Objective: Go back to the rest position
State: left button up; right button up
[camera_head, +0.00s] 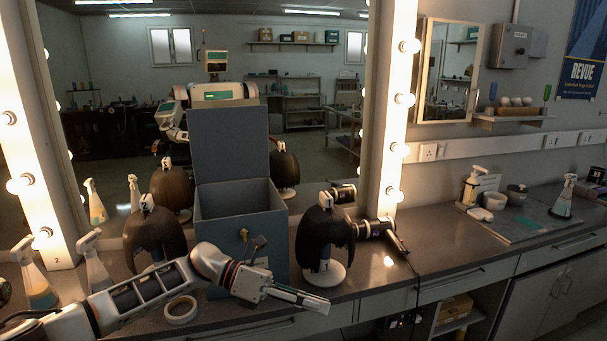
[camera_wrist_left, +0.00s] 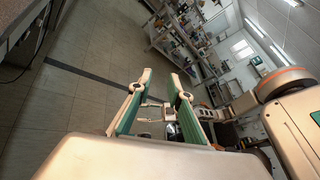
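My left arm reaches in from the lower left of the head view, low across the front of the counter. Its gripper (camera_head: 322,303) points right, in front of the grey box and the right-hand wig head. In the left wrist view the two fingers of the left gripper (camera_wrist_left: 161,77) stand apart with nothing held between them. That view looks out over the room floor and shelves.
An open grey box (camera_head: 241,220) stands on the counter (camera_head: 440,235) between two wig heads (camera_head: 153,232) (camera_head: 325,236). A hair dryer (camera_head: 380,229) lies at right. A tape roll (camera_head: 181,310) and spray bottles (camera_head: 35,280) are near my left arm. The counter's middle right is clear.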

pick_arm(q)
jog(key=s+d+f+n+t+h, duration=0.25)
jog(key=d+n+h, duration=0.2)
jog(key=n, duration=0.25)
jog(key=s+a+f+n+t+y, duration=0.1)
jog(key=a+f+n+t+y, duration=0.55)
jog(key=n, duration=0.75)
jog(key=s+a+f+n+t+y, duration=0.25)
jog(key=a+f+n+t, duration=0.5)
jog(key=n, duration=0.55)
jog(key=s+a+f+n+g+y, duration=0.3)
jog(key=s+a+f+n+y, duration=0.5)
jog(key=s+a+f, duration=0.7)
notch_tip(320, 180, down, 3)
jog(key=s+n, duration=0.2)
jog(key=s, duration=0.1)
jog(key=shift+a+n, duration=0.15)
jog(key=shift+n, duration=0.25)
